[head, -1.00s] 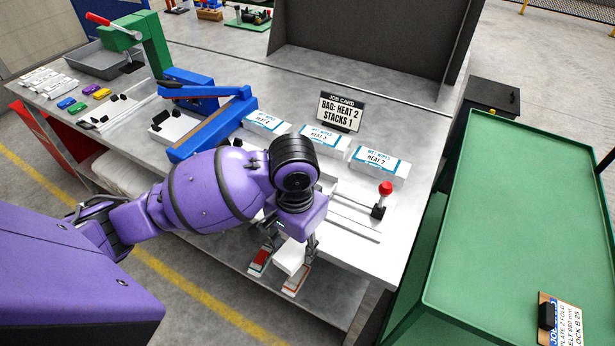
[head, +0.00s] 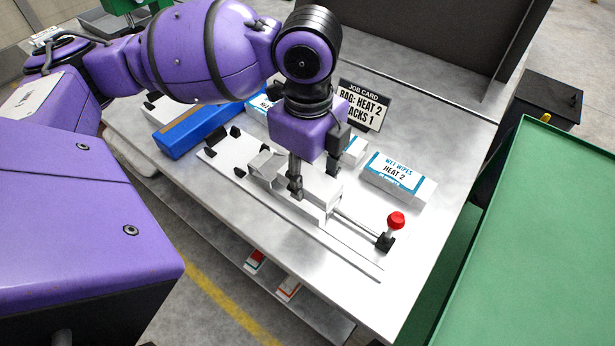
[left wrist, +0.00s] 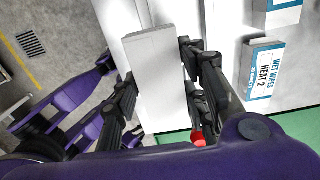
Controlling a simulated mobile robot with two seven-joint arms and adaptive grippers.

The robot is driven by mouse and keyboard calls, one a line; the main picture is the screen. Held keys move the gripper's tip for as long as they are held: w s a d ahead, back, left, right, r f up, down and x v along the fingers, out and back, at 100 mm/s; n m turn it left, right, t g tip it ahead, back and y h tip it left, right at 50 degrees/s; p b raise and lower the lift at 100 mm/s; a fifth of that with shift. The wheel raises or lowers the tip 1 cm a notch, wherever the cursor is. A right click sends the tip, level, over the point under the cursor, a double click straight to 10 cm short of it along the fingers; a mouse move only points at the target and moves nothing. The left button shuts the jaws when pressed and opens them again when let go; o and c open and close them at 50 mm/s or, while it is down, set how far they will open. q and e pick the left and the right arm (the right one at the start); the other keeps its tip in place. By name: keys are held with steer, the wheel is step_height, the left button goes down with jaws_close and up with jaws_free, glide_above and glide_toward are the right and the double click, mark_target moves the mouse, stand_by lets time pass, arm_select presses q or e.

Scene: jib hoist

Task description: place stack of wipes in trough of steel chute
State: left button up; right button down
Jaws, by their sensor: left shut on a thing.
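My left gripper (head: 315,178) is shut on a white block-shaped stack of wipes (left wrist: 157,72), with one finger on each side. In the head view the stack (head: 321,192) is partly hidden by the fingers and lies over the steel chute (head: 222,158) on the bench. I cannot tell whether the stack rests in the trough or hangs just above it. The chute has black blocks at its left end and a rod with a red knob (head: 396,220) at its right end. My right gripper is in neither view.
A wet wipes pack marked HEAT 2 (head: 399,174) stands behind the chute, with others partly hidden by my arm. A job card (head: 361,104) stands behind them. A blue sealer (head: 200,130) is left of the chute. A green cart (head: 560,230) stands at the right.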

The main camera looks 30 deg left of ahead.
mark_target(307, 173)
arm_select(q)
steer(key=w+f, duration=0.1)
steer(key=w+a+f, duration=0.1)
steer(key=f, duration=0.1)
steer(key=w+a+f, duration=0.1)
steer(key=f, duration=0.1)
steer(key=shift+w+a+b, duration=0.2)
steer(key=shift+w+b, duration=0.2)
steer(key=shift+w+a+f, duration=0.2)
steer(key=shift+w+f, duration=0.1)
steer(key=shift+f, duration=0.1)
step_height(307, 173, down, 3)
steer(key=shift+w+a+f, duration=0.1)
steer(key=shift+w+f, duration=0.05)
steer(key=shift+f, duration=0.05)
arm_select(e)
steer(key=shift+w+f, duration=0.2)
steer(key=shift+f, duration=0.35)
arm_select(q)
steer(key=shift+f, duration=0.1)
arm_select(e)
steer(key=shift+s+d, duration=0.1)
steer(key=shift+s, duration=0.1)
arm_select(q)
steer(key=shift+f, duration=0.1)
